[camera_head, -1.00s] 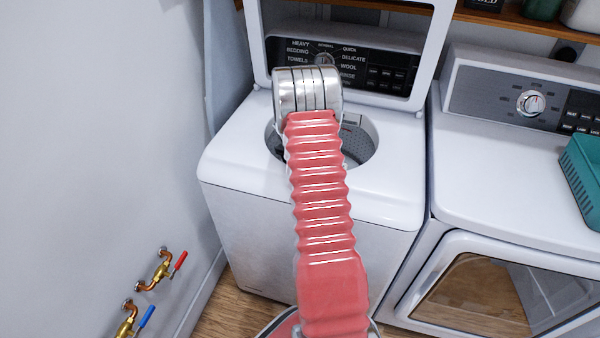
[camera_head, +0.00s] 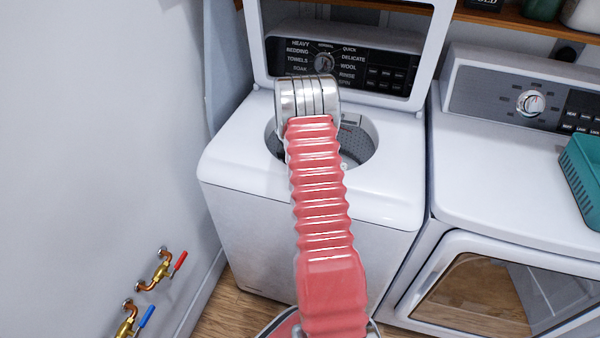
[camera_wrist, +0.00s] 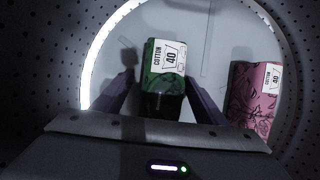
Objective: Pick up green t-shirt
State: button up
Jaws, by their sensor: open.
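The green t-shirt (camera_wrist: 163,68), a folded bundle with a white "COTTON 40" label, lies on the floor of the washer drum in the wrist view. My gripper (camera_wrist: 159,80) is open, with one finger on each side of the green bundle. The near end of the bundle is dark and partly hidden by my wrist. I cannot tell whether the fingers touch it. In the head view my arm reaches down into the open washer (camera_head: 240,150), and the gripper and t-shirt are hidden there.
A pink folded bundle (camera_wrist: 252,100) with a similar label lies to the right in the drum. The perforated drum wall (camera_wrist: 50,60) curves closely around. The washer's raised lid (camera_head: 441,50) stands behind my arm. A dryer (camera_head: 510,180) with a teal basket (camera_head: 585,175) is at the right.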

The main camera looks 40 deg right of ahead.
jog(key=shift+f, duration=0.25)
dwell(0.3)
jog(key=shift+c, duration=0.3)
jog(key=c, duration=1.2)
jog(key=shift+o, duration=0.2)
jog(key=shift+r, duration=0.1)
notch_tip(320, 180, up, 10)
jog(key=shift+r, duration=0.2)
